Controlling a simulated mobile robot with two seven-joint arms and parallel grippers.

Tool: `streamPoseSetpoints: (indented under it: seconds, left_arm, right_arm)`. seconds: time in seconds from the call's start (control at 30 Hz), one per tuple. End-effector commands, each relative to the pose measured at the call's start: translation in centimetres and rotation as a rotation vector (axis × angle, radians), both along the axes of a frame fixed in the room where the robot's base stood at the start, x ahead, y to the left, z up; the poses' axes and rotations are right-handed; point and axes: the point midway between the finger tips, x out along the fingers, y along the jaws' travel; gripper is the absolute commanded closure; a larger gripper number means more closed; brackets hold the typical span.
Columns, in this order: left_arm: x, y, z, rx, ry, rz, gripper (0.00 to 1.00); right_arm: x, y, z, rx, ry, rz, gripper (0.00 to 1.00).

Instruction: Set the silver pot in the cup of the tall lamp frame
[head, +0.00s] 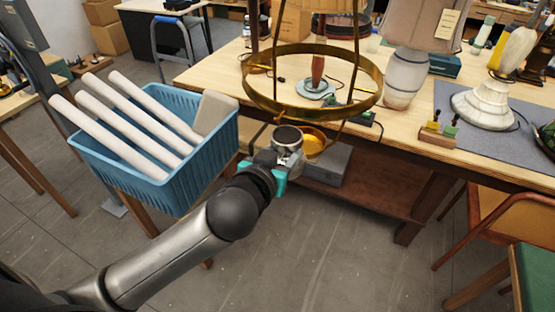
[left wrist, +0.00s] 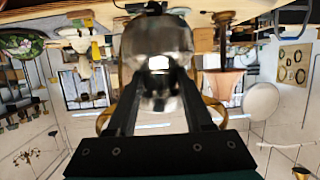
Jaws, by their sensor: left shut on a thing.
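My left gripper (head: 280,160) is shut on the silver pot (head: 288,138). The pot is roughly upright, its dark open top facing up. In the left wrist view the pot (left wrist: 157,45) sits between the two dark fingers. The tall lamp frame (head: 312,110) is brass, with a wide ring and thin rods. Its brass cup (head: 316,143) shows just right of the pot and is partly hidden by it. The pot looks beside the cup in the head view; I cannot tell whether they touch. My right gripper is not in view.
A blue basket (head: 190,185) with several white tubes stands left of my left arm. The wooden bench (head: 215,75) behind carries a white jar-shaped lamp (head: 405,75), a white lamp base (head: 483,107) on a grey mat and small parts. A grey box (head: 325,168) lies below.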

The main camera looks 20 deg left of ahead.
Motion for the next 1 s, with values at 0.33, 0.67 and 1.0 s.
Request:
streamPoseSetpoints:
  seconds: [0.33,0.67,1.0]
  left_arm:
    - [2.9,0.0,0.0,0.002,-0.005,0.002,1.00]
    - [5.5,-0.2,-0.1,0.001,-0.005,0.000,1.00]
    - [8.3,-0.3,-0.2,0.002,-0.005,0.000,1.00]
  right_arm:
    - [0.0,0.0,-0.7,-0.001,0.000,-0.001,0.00]
    - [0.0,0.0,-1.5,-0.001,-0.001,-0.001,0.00]
    - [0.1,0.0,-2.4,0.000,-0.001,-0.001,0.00]
